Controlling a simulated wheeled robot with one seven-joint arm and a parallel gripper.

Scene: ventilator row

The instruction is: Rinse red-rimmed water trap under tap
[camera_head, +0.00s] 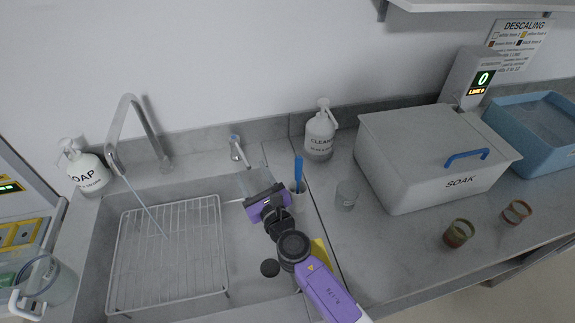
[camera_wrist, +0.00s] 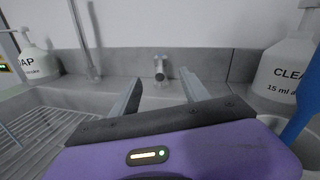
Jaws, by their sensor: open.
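A small cup with a reddish band (camera_head: 516,211) stands on the counter at the far right. A second cup with dark brownish-green contents (camera_head: 458,233) stands left of it; I cannot surely tell which is the red-rimmed trap. The tap spout (camera_head: 130,130) arches over the sink at the left, with a thin water-like streak (camera_head: 145,205) below it. A tap lever (camera_head: 237,150) is on the back ledge and shows in the wrist view (camera_wrist: 160,68). My gripper (camera_head: 247,183) is open and empty over the sink, its fingers (camera_wrist: 160,92) pointing towards the lever, apparently short of it.
A wire rack (camera_head: 170,250) fills the sink's left. A soap bottle (camera_head: 85,170), cleaner bottle (camera_head: 321,132) and blue-handled brush (camera_head: 298,172) stand around the sink. A clear cup (camera_head: 346,195), the lidded soak box (camera_head: 430,160) and a blue tray (camera_head: 540,125) occupy the right counter.

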